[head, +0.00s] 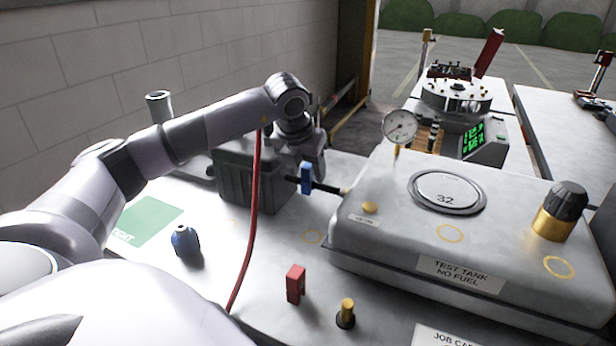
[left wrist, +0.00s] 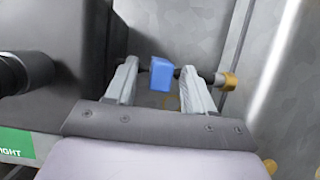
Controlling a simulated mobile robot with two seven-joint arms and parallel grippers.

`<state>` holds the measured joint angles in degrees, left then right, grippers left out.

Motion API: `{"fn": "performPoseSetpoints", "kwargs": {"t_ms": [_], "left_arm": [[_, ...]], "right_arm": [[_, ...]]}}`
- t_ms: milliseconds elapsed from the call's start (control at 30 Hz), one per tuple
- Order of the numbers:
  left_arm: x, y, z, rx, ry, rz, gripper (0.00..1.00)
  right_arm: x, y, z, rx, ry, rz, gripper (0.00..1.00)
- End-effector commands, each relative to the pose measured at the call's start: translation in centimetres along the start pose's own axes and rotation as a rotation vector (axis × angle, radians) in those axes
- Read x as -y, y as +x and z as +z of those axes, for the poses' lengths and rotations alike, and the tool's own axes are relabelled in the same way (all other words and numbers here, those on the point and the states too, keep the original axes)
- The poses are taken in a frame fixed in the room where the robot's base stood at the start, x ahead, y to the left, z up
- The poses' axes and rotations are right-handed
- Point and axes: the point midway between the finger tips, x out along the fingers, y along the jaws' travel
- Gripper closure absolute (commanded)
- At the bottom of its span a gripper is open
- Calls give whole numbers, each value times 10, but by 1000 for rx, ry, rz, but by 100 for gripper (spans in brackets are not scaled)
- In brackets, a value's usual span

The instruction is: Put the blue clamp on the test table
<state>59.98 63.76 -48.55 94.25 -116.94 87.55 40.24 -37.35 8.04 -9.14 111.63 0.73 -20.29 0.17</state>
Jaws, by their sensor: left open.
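In the left wrist view the blue clamp (left wrist: 161,74) is between the spread fingers of my left gripper (left wrist: 160,82), with gaps on both sides. In the head view my left gripper (head: 312,170) reaches down at the clamp; its fingertips are partly hidden. The pale table (head: 205,290) lies below, with bare surface in front of the box. My right gripper is not in view.
A red clamp (head: 296,284), a brass-topped peg (head: 346,314) and a small blue bottle (head: 185,241) stand on the table. A red hose (head: 252,220) hangs across it. A pressure gauge (head: 399,127) and a dark knob (head: 562,208) rise from the tank.

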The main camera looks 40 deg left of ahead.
Motion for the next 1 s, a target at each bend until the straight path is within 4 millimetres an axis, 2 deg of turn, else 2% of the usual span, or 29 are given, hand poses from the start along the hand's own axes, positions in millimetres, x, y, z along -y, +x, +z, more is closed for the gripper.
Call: {"fn": "performPoseSetpoints", "kwargs": {"t_ms": [33, 200, 500, 667, 867, 1000], "left_arm": [[0, 0, 0, 0, 0, 0, 47], [0, 0, 0, 0, 0, 0, 100], [0, -1, 0, 1, 0, 0, 100], [0, -8, 4, 2, 0, -1, 100], [1, -37, 16, 5, 0, -4, 100], [1, -70, 30, 7, -1, -4, 100]], "right_arm": [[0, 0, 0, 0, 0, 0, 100], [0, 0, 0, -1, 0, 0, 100], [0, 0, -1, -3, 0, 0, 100], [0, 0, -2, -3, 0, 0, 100], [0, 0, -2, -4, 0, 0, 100], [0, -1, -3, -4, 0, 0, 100]]}}
